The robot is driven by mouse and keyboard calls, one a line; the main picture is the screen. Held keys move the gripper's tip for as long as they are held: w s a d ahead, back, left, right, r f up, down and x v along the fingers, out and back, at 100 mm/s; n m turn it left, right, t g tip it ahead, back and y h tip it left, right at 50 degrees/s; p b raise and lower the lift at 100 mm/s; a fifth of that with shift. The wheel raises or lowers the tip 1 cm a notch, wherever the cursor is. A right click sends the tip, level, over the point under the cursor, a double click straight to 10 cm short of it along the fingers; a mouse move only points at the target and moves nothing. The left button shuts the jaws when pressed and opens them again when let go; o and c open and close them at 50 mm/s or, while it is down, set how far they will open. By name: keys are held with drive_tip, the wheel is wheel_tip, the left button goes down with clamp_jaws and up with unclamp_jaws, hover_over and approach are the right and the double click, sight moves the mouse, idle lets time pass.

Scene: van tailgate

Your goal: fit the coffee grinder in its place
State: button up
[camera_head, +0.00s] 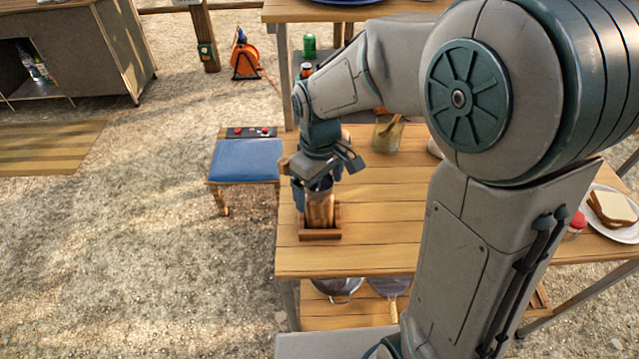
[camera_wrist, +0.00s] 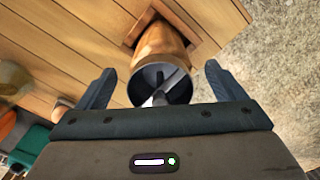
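The coffee grinder (camera_head: 320,209) is a wood-brown cylinder. Its round metal top with a dark inside faces the wrist camera (camera_wrist: 160,84). Its lower end is within a square wooden holder (camera_head: 320,235) near the table's left edge; the holder's frame also shows in the wrist view (camera_wrist: 205,44). The grinder looks about upright in the head view. Whether its base is fully down is hidden. My gripper (camera_head: 320,188) is just above the grinder's top. In the wrist view its fingers (camera_wrist: 158,70) are spread, one each side, with gaps to the grinder.
A glass jar (camera_head: 386,135) stands farther back on the wooden table (camera_head: 380,215). A plate of bread (camera_head: 610,210) and a red-lidded jar (camera_head: 575,224) are at the right. A blue-topped stool (camera_head: 245,160) stands left of the table. The tabletop right of the holder is clear.

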wheel_tip(320, 180, up, 14)
drive_tip(key=shift+p, duration=0.35)
drive_tip(key=shift+f, duration=0.1)
idle(0.6)
drive_tip(key=s+d+f+m+t, duration=0.1)
drive_tip(key=s+d+f+m, duration=0.1)
drive_tip(key=s+d+m, duration=0.2)
drive_tip(key=s+d+f+m+t, duration=0.1)
drive_tip(key=s+d+f+m, duration=0.2)
drive_tip(key=s+d, duration=0.5)
drive_tip(key=shift+f+m+t, duration=0.35)
drive_tip(key=shift+m+t, duration=0.05)
drive_tip(key=shift+m, duration=0.5)
